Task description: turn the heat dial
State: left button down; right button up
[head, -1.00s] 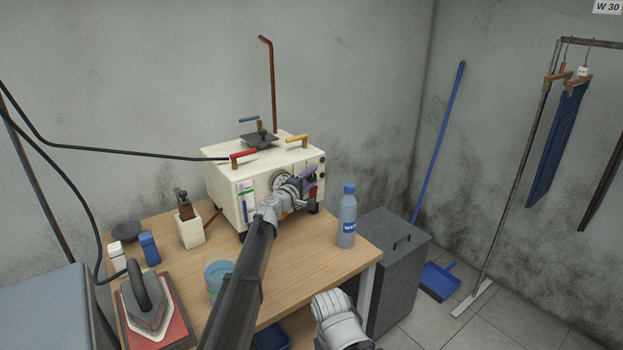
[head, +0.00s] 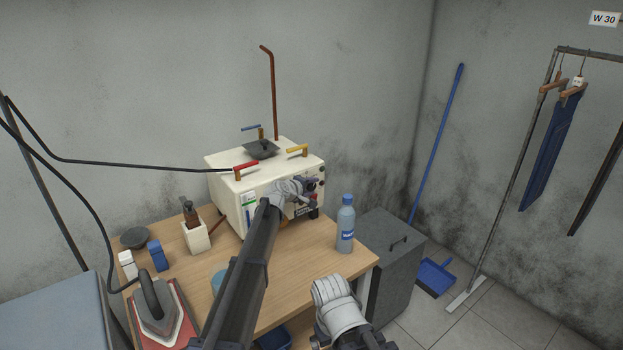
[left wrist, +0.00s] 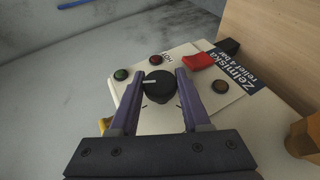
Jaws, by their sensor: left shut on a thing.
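The heat dial (left wrist: 158,84) is a round black knob with a white pointer line, on the cream front panel of the boiler box (head: 228,203). In the left wrist view the pointer line points left. My left gripper (left wrist: 159,88) has its two purple fingers shut on the dial, one on either side. In the head view the left gripper (head: 310,193) is at the right part of the box's front, and it hides the dial there. My right arm shows at the bottom, but its fingers do not.
Beside the dial are a green button (left wrist: 122,74), a red button (left wrist: 155,60) and a red switch (left wrist: 198,62). A blue water bottle (head: 346,224) stands on the wooden table (head: 300,270), right of the gripper. An iron (head: 155,310) stands at the front left.

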aim_at(310, 186)
pick_arm(q)
jog(key=shift+g+y+p, duration=0.6)
jog(key=shift+p, duration=0.45)
jog(key=shift+c, duration=2)
grip_release()
jog(key=p+v, duration=0.4)
jog(key=v, duration=0.3)
jog(key=shift+s+r, duration=0.1)
jog(key=shift+r, duration=0.1)
jog(key=shift+s+a, duration=0.15)
jog(key=shift+s, duration=0.05)
